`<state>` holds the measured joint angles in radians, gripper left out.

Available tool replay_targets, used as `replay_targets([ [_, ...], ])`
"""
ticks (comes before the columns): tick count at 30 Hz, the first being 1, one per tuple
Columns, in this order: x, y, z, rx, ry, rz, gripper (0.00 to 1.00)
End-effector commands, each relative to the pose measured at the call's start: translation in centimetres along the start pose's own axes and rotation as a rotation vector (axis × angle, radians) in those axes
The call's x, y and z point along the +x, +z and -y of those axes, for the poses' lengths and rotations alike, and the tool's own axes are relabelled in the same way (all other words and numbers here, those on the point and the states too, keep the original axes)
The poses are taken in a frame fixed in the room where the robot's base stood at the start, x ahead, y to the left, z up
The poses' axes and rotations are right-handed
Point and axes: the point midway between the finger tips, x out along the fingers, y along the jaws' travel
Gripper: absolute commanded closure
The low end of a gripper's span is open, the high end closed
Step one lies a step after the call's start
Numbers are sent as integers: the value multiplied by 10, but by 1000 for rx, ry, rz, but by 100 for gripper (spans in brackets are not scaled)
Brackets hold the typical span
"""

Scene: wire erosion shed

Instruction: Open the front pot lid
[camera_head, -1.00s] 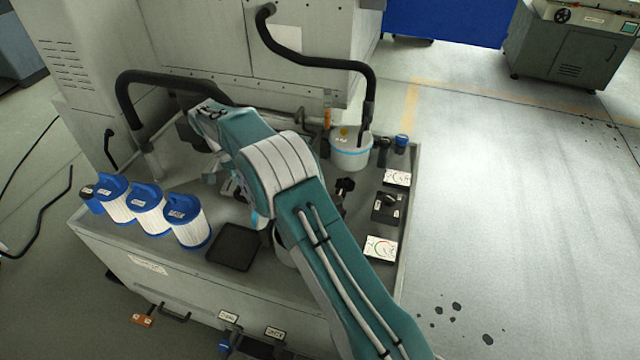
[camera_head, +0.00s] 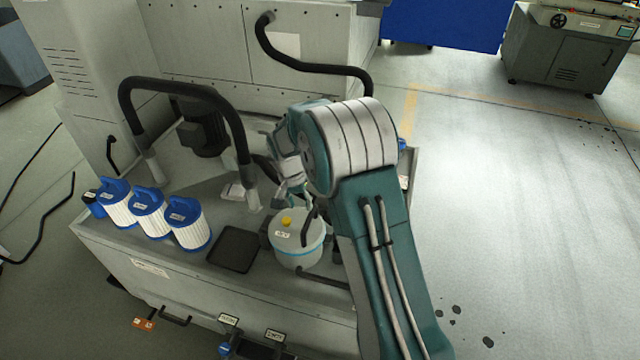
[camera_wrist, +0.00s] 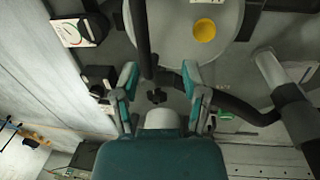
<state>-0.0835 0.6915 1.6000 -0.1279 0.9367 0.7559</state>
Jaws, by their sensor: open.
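The front pot (camera_head: 298,254) is a pale round pot with a light blue band, near the front edge of the bench. Its grey lid (camera_head: 296,233) is shut and carries a yellow knob (camera_head: 287,221) and a label. The lid also shows at the top of the wrist view (camera_wrist: 185,22), with its yellow knob (camera_wrist: 205,31). My gripper (camera_wrist: 160,78) is open and empty. It sits beside the lid in the wrist view, with a black bar (camera_wrist: 139,28) passing near its fingers. In the head view my arm partly covers the gripper and pot surroundings.
A thick black hose (camera_head: 190,88) arches down to a pale pipe (camera_head: 253,200) close behind the pot. White and blue filter cartridges (camera_head: 187,226) and a black tray (camera_head: 233,249) stand to the left. A white-faced gauge (camera_wrist: 76,31) shows in the wrist view.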

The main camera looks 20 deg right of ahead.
Motion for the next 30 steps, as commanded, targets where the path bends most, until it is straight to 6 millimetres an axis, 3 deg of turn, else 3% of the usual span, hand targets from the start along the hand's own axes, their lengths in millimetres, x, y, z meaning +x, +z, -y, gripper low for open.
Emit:
replay_targets([
  [16,46,-1,-32,7,-329,1,43],
  [30,-32,-1,-55,0,-331,-4,43],
])
